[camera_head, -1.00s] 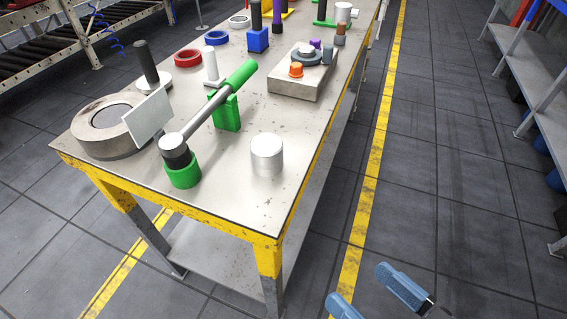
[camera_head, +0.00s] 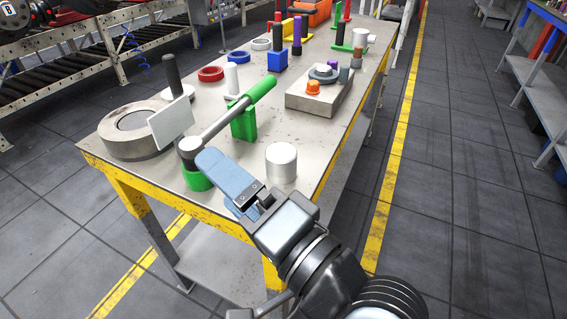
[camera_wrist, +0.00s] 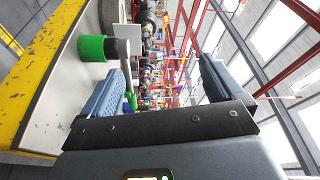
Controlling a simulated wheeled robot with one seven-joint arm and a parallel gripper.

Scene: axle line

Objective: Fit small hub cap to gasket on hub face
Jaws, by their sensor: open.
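My gripper (camera_head: 218,183) is open and empty, above the table's front edge, near the mallet-like tool and the white cylinder. In the wrist view its two blue fingers (camera_wrist: 160,80) stand wide apart with nothing between them. A grey block (camera_head: 307,104) on the table's right side carries a dark blue-grey ring (camera_head: 323,76) with a pale round top, perhaps the hub face and gasket. A small orange flanged cap (camera_head: 314,88) sits on the block in front of the ring. I cannot tell for sure which part is the small hub cap. My gripper is well apart from the block.
A white cylinder (camera_head: 281,162) stands at the front right. A heavy round part (camera_head: 118,150) and white plate (camera_head: 170,123) are left. Pegs and rings fill the back.

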